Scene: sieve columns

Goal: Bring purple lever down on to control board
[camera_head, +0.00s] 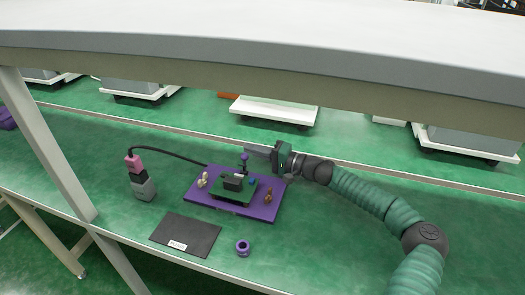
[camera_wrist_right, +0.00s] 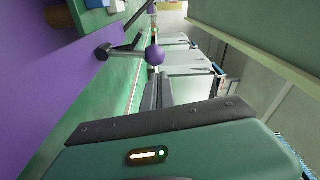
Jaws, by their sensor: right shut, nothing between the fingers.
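The purple control board (camera_head: 262,213) lies flat on the green table. A dark unit on a green base (camera_head: 232,186) sits on it. The lever's purple ball knob (camera_head: 244,157) stands up above the unit, so the lever is raised. In the right wrist view the knob (camera_wrist_right: 155,55) shows just beyond the fingertips, with a dark bracket (camera_wrist_right: 108,50) beside it. My right gripper (camera_head: 249,148) is shut and empty, reaching in from the right at about knob height. Its fingers (camera_wrist_right: 158,84) also show in the wrist view. I cannot tell whether they touch the knob. My left gripper is not in view.
A pink, black and grey connector (camera_head: 140,180) with a black cable stands left of the board. A black mat (camera_head: 186,235) and a purple ring (camera_head: 243,248) lie in front. Small pale and brown pieces sit on the board. A grey shelf (camera_head: 260,55) spans overhead.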

